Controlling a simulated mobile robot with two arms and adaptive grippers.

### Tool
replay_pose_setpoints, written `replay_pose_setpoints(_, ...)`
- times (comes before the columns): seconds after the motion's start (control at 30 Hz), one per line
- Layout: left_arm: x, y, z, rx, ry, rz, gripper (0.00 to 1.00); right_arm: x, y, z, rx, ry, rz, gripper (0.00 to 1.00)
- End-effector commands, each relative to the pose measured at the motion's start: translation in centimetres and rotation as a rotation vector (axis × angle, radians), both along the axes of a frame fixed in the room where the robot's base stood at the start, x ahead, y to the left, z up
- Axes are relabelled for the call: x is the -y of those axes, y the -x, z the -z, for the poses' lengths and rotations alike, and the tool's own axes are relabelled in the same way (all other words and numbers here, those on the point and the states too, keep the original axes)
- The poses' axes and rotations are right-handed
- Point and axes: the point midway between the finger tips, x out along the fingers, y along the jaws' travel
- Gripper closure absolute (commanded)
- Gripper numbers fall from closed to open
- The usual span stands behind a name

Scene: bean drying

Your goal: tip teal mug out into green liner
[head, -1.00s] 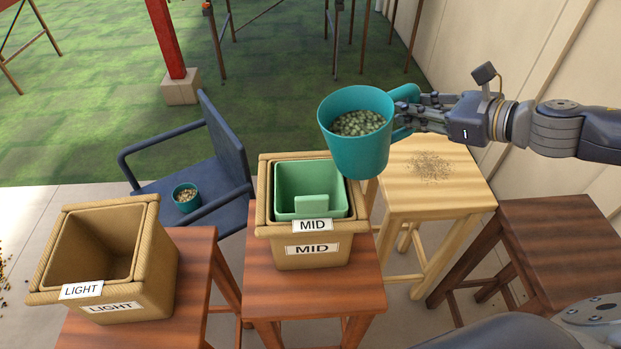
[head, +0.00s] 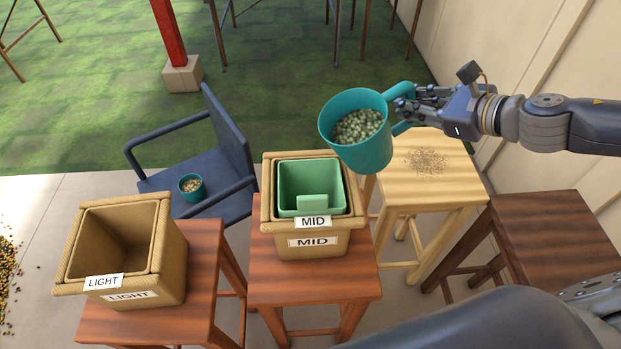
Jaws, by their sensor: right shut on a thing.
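The teal mug (head: 368,150) is full of pale green beans and tilts a little to the left. My right gripper (head: 405,104) is shut on its handle and holds it in the air, up and to the right of the MID basket. The green liner (head: 285,178) sits inside the tan MID basket (head: 277,238) on a reddish stool; the part of its floor that shows looks empty. My left gripper is not in view.
A LIGHT basket (head: 168,250) stands on another stool at left. A blue chair (head: 228,140) behind holds a small teal cup (head: 192,196) of beans. A pale stool (head: 455,185) with scattered bits and a dark stool (head: 560,240) stand at right. Beans lie on the floor at far left.

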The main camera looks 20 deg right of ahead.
Motion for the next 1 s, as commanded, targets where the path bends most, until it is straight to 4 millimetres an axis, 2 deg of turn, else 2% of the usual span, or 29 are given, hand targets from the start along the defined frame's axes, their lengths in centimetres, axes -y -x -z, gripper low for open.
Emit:
replay_pose_setpoints(0.13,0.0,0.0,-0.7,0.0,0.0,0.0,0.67,-0.1,0.0,-0.5,0.001,0.015,0.0,1.0)
replay_pose_setpoints(0.37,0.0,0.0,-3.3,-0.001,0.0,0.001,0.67,-0.5,0.1,-1.8,0.006,0.105,-0.002,1.0)
replay_pose_setpoints(0.6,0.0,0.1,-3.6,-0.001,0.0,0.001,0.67,-0.8,0.0,-2.4,0.016,0.201,-0.001,1.0)
replay_pose_setpoints(1.0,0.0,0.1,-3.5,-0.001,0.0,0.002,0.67,-0.8,0.0,-2.4,0.02,0.208,0.0,1.0)
